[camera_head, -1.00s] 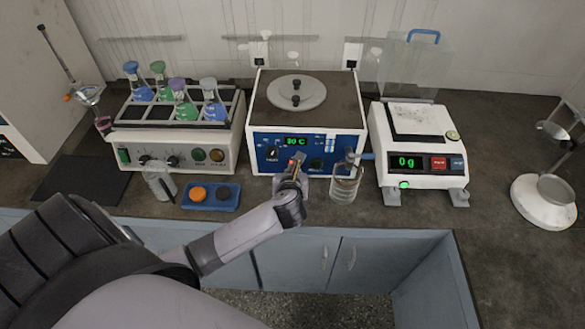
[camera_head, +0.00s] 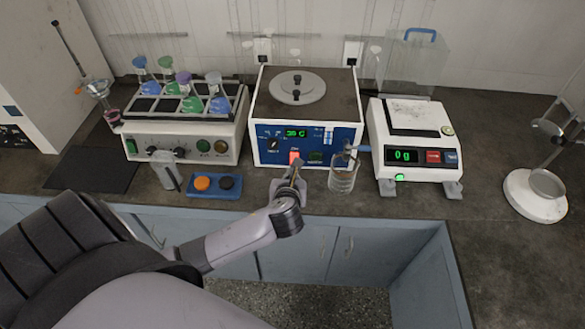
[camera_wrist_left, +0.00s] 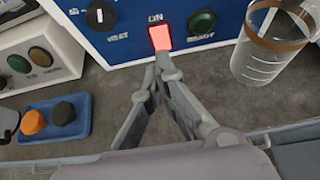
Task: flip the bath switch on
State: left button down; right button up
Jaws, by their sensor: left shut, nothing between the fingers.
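The water bath (camera_head: 308,98) is a white box with a blue front panel and a round grey lid on top. Its switch (camera_head: 294,158) glows red-orange, and in the left wrist view the lit switch (camera_wrist_left: 160,37) sits under the word ON. My left gripper (camera_head: 297,168) is shut and empty, just in front of and below the switch. In the left wrist view its fingertips (camera_wrist_left: 163,60) are together just below the switch; I cannot tell if they touch it. The bath's display (camera_head: 296,134) is lit green. My right gripper is not in view.
A glass beaker (camera_head: 342,175) stands close to the right of my gripper. A blue tray (camera_head: 215,191) with orange and black caps and a small glass vessel (camera_head: 165,171) are to the left. A shaker with flasks (camera_head: 188,140) and a balance (camera_head: 412,155) flank the bath.

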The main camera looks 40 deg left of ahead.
pick_arm(q)
jog(key=r+v, duration=0.1)
jog(key=v, duration=0.5)
jog(key=shift+w, duration=0.25)
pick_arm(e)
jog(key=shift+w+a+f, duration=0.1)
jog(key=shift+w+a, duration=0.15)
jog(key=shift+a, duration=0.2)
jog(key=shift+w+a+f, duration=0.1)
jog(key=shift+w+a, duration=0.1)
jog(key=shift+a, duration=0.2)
pick_arm(q)
jog(key=shift+a, duration=0.1)
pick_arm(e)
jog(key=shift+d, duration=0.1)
